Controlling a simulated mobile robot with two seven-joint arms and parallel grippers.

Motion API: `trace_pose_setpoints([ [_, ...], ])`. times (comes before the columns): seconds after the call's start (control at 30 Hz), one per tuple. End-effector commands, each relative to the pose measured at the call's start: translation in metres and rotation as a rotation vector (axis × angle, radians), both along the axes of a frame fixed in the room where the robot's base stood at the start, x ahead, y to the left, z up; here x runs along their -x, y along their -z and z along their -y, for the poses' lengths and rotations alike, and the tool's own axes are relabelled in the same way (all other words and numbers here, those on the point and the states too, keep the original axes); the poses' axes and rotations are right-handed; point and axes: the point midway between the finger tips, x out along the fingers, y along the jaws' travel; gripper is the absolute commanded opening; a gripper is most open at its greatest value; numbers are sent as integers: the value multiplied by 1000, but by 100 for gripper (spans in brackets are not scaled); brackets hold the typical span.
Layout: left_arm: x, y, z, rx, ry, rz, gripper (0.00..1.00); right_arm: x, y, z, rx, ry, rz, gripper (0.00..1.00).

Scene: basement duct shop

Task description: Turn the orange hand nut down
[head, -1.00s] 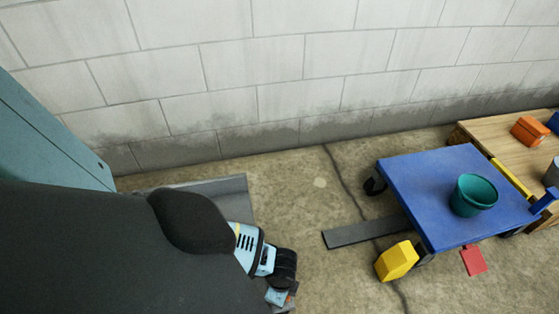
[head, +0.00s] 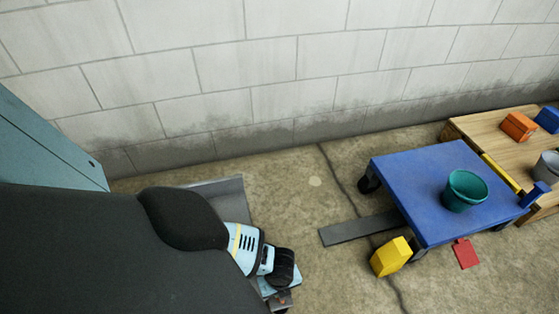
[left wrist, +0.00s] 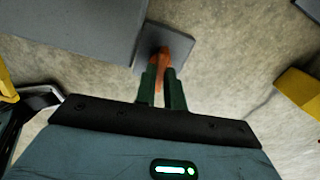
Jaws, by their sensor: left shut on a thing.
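The orange hand nut (left wrist: 163,65) shows in the left wrist view as a narrow orange piece between the fingertips, in front of a small grey plate (left wrist: 178,43). My left gripper (left wrist: 160,82) is shut on it with its two dark green fingers, which hide part of it. In the head view my left arm comes in from the left and covers the lower left. Its light-blue and black wrist is at the bottom, and the fingers and the nut cannot be made out there.
A blue platform cart (head: 408,180) carries a green bucket (head: 465,190). A yellow block (head: 390,257), a red piece (head: 466,253) and a dark flat strip (head: 355,230) lie on the floor nearby. A wooden pallet (head: 490,140) stands at the right. A block wall closes the back.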

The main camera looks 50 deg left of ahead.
Motion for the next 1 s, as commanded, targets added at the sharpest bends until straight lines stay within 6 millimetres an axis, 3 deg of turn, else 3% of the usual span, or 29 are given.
trace_pose_setpoints([
  [0.3,1,1,0,-2,107,-2,0,-5,1,0,0,0,8,36],
  [0.8,1,1,0,-2,126,-2,0,1,1,0,0,0,-1,36],
  [0.83,1,1,0,-2,126,-2,12,1,0,0,1,0,-3,36],
  [1.0,1,1,0,0,125,-1,33,4,0,0,0,0,-8,36],
])
